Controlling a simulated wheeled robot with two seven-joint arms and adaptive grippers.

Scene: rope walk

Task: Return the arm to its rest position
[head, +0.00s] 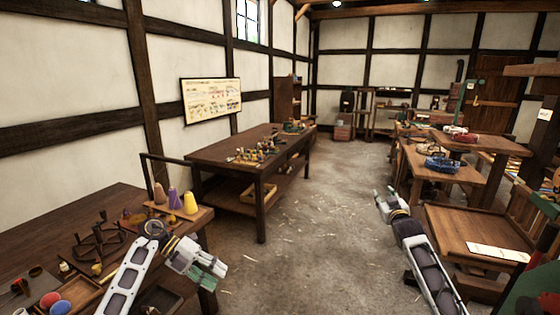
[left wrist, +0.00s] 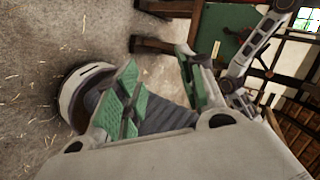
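My left gripper (head: 212,273) is at the lower left of the head view, in front of the near bench's right end. In the left wrist view its two green-padded fingers (left wrist: 160,88) stand apart, with nothing held between them. Floor and parts of my own body show behind them. My right gripper (head: 384,199) is over the open floor, left of the wooden tables. It is small in the head view and nothing shows in it; whether its fingers are apart is not clear.
The near bench (head: 38,232) carries a wooden rack with cones (head: 190,203), trays and tools. A long table (head: 215,152) with small parts stands behind it. Tables with a blue rope bundle (head: 441,164) and a red one stand at right. The aisle between is clear.

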